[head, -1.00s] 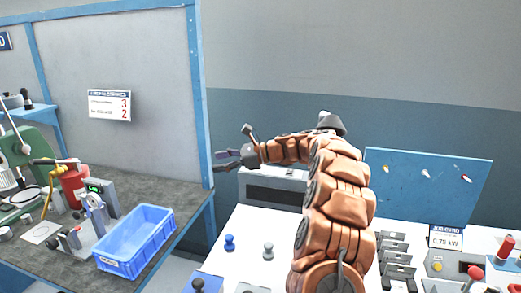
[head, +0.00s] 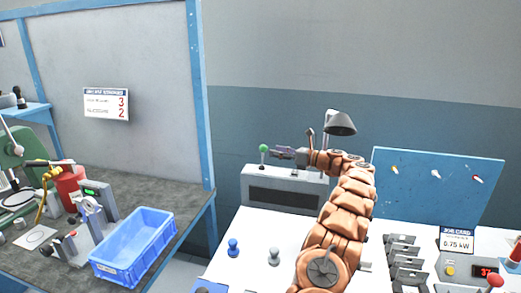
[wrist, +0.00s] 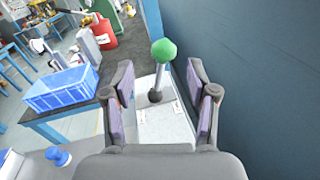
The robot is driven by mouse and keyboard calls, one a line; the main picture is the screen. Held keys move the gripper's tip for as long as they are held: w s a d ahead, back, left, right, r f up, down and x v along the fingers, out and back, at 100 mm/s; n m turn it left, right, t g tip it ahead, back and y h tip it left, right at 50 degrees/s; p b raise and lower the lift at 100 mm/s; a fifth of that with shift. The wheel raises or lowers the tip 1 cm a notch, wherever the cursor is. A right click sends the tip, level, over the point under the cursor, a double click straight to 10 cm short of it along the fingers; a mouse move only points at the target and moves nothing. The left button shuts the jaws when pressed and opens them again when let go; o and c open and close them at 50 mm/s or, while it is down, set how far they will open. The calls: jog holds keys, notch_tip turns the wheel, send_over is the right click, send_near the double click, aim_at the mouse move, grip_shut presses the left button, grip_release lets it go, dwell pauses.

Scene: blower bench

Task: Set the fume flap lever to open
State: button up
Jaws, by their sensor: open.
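The fume flap lever, a metal rod with a green ball knob (head: 263,149), stands on top of a grey box (head: 252,180) at the back of the white bench. In the wrist view the green knob (wrist: 163,51) and its rod rise from a dark pivot, leaning only slightly. My gripper (head: 276,152) is open beside the lever, on its right in the head view. In the wrist view the lever shows ahead, between the two spread fingers of my gripper (wrist: 163,105). I cannot tell whether either finger touches it. Labels beside the pivot are too small to read.
A grey lamp-like hood (head: 341,123) is behind my arm. A blue tool board (head: 436,185) stands at the back right. Blue knob (head: 233,247) and grey knob (head: 273,255) are on the white bench. A blue bin (head: 134,245) sits on the left bench. The wall is close behind the box.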

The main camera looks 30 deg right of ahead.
aim_at(263, 148)
jog(key=shift+w+a, duration=0.15)
jog(key=shift+w, duration=0.45)
jog(key=shift+p+x, duration=0.7)
jog(key=shift+x, duration=1.95)
grip_shut()
